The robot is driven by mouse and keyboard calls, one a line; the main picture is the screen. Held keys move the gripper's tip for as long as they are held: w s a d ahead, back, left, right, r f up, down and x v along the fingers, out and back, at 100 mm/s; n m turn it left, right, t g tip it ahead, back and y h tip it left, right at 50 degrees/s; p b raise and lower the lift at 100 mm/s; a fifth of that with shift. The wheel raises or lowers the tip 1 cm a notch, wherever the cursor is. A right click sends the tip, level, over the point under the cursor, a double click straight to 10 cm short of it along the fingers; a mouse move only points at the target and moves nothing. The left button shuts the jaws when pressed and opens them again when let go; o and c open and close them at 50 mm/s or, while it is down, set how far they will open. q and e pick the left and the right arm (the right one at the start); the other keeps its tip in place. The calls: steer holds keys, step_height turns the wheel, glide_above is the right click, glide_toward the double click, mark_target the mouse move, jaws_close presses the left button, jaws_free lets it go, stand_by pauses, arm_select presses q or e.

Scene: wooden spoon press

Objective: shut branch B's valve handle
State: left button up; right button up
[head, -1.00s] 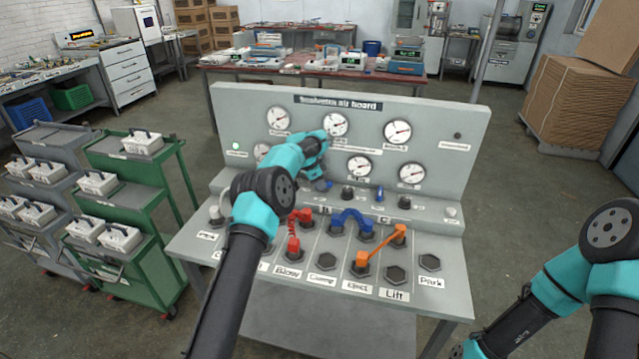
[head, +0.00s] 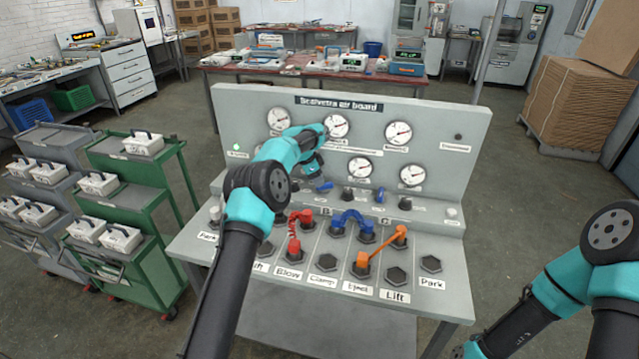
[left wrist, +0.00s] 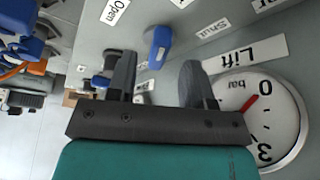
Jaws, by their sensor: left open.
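Branch B's valve handle (head: 323,187) is a small blue lever on the sloped panel step above the B label (head: 326,211). In the head view it lies slanted sideways. My left gripper (head: 313,170) is just above and left of it, apart from it. In the left wrist view a blue lever (left wrist: 160,45) shows beyond the gap between the open fingers of my left gripper (left wrist: 160,85), near an Open label (left wrist: 115,12) and a Shut label (left wrist: 210,30). Nothing is between the fingers. My right gripper is out of view.
A second blue lever (head: 380,193) stands upright to the right, with black knobs around it. Gauges (head: 398,132) fill the upright board behind. Red (head: 294,232), blue (head: 352,218) and orange (head: 381,250) hoses join sockets below. A green trolley (head: 130,215) stands left.

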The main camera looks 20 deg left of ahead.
arm_select(q)
steer(key=v, duration=1.4)
steer(key=shift+o, duration=0.2)
steer(key=shift+d+r, duration=0.1)
